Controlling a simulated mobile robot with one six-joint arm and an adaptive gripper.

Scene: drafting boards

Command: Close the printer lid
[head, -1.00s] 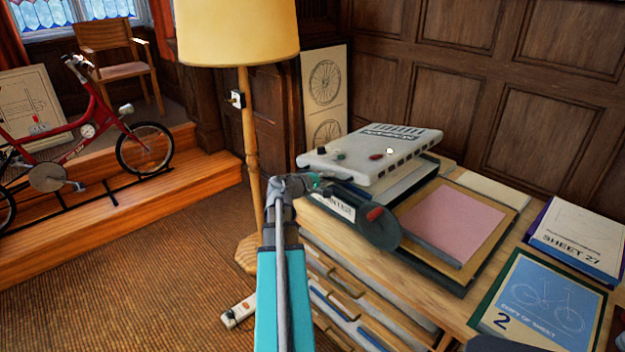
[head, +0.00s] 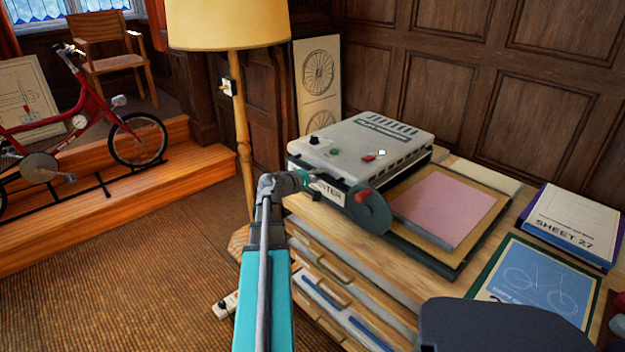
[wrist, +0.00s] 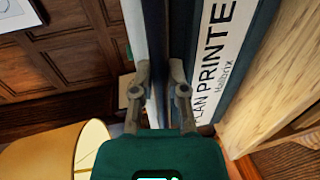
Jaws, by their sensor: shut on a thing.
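The plan printer (head: 328,190) stands on the left end of the wooden cabinet, with its white name label on the front. Its pale lid (head: 355,146), with buttons and vent slots, lies down almost level over the body. My gripper (head: 308,180) is at the front left edge of the printer. In the wrist view, the two fingers (wrist: 157,75) straddle the lid's front edge (wrist: 135,30), beside the label (wrist: 212,50). They are shut on it. I cannot tell whether the lid touches the body along its whole edge.
A dark round part (head: 370,210) with a red piece sits at the printer's front corner. Right of it lie a pink sheet on a board (head: 445,205), a box (head: 575,225) and a blue print (head: 540,280). A lamp (head: 240,130) stands close left.

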